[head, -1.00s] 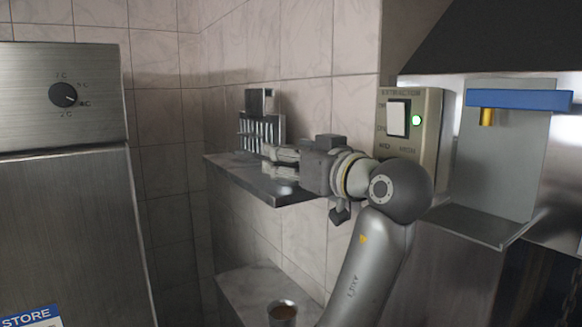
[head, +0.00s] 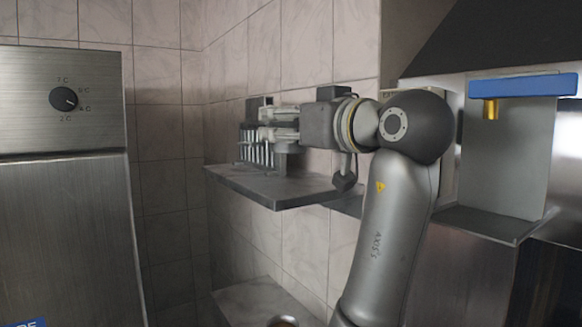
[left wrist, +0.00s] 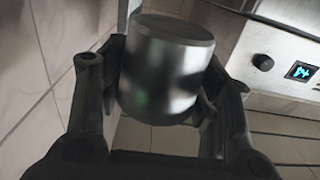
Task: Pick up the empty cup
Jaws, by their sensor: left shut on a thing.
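The metal cup (left wrist: 163,72) fills the middle of the left wrist view, a plain silvery cylinder with a darker round end. My left gripper (left wrist: 160,85) has a finger on each side of it and is shut on it. In the head view my left gripper (head: 268,126) is above the wall shelf, pointing left, in front of a rack. The cup is mostly hidden there by the fingers and the rack. I cannot see into the cup. My right gripper is not in view.
The wall shelf (head: 275,193) carries the rack of upright bars (head: 249,145). Another cup with brown contents (head: 284,322) shows at the bottom edge near a lower ledge (head: 255,298). A steel cabinet with a dial (head: 64,99) stands left.

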